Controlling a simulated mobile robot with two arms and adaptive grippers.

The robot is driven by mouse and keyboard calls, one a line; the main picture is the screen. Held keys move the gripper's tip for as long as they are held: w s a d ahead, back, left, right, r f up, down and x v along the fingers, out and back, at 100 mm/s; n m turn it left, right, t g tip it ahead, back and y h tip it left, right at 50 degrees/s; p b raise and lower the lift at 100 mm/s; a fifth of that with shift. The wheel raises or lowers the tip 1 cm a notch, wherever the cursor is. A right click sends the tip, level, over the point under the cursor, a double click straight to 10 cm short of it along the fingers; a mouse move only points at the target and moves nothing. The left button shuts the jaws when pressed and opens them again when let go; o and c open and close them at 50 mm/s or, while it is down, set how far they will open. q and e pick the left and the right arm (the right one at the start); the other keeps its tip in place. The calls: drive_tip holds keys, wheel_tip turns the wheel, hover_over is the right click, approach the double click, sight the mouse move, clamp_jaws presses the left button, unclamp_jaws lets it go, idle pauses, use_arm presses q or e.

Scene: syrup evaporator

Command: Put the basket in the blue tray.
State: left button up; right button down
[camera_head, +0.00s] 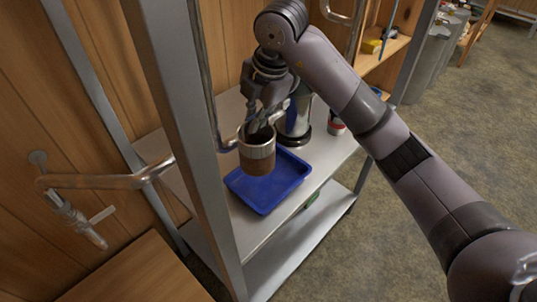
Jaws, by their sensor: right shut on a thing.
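The basket (257,157), a round cup-like metal piece with a brown band, hangs from my right gripper (262,122). The gripper points down and is shut on the basket's upper part; the fingertips are partly hidden by the rim. The blue tray (262,203) lies flat on the shelf's upper board. The basket shows over the tray's back part; I cannot tell whether it touches the tray floor. My left gripper is not in view.
A grey metal post (190,140) of the shelf stands left of the tray. A shiny container with a black base (296,138) and a red-and-white can (336,126) stand behind the tray. A copper pipe with a valve (105,181) is at the left.

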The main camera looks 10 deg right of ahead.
sight(257, 148)
wheel_tip(257, 148, down, 10)
drive_tip(key=shift+d+r+p, duration=0.1)
drive_tip(key=shift+r+p, duration=0.15)
drive_tip(key=shift+p, duration=0.7)
drive_tip(key=d+p, duration=0.1)
drive_tip(key=w+d+p, duration=0.1)
drive_tip(key=w+d, duration=0.1)
drive_tip(key=shift+w+d+f+p, duration=0.1)
drive_tip(key=shift+d+f+p, duration=0.1)
drive_tip(key=shift+f+p, duration=0.15)
drive_tip(key=shift+f, duration=0.3)
drive_tip(key=shift+a, duration=0.1)
drive_tip(key=shift+f, duration=0.2)
drive_tip(key=c, duration=1.7)
unclamp_jaws()
drive_tip(key=shift+r, duration=0.1)
